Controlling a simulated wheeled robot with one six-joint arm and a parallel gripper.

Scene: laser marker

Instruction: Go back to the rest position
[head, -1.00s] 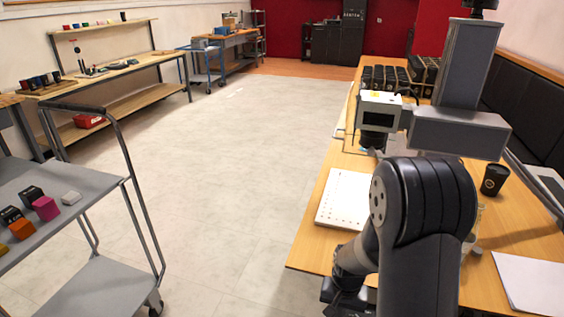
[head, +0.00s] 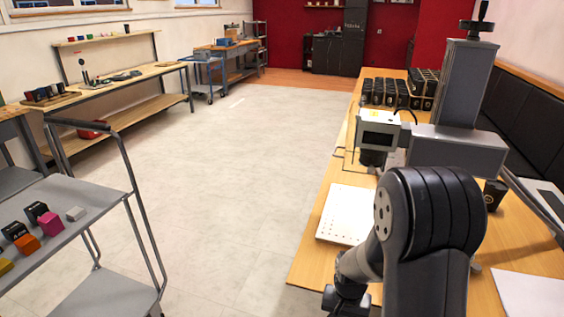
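My arm is folded at the lower right of the head view, in front of the wooden table (head: 312,262). The lower end of the arm, where my gripper (head: 345,301) is, shows only in part at the bottom edge. Its fingers cannot be made out, so I cannot tell whether it is open or holds anything. The laser marker (head: 455,150) stands on the table behind my arm, its head over the table.
A grey cart (head: 75,245) at the left carries several coloured and black blocks. Several black cups (head: 390,93) stand at the table's far end, and one black cup (head: 493,194) stands at the right. Workbenches line the left wall. The floor (head: 235,190) between is clear.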

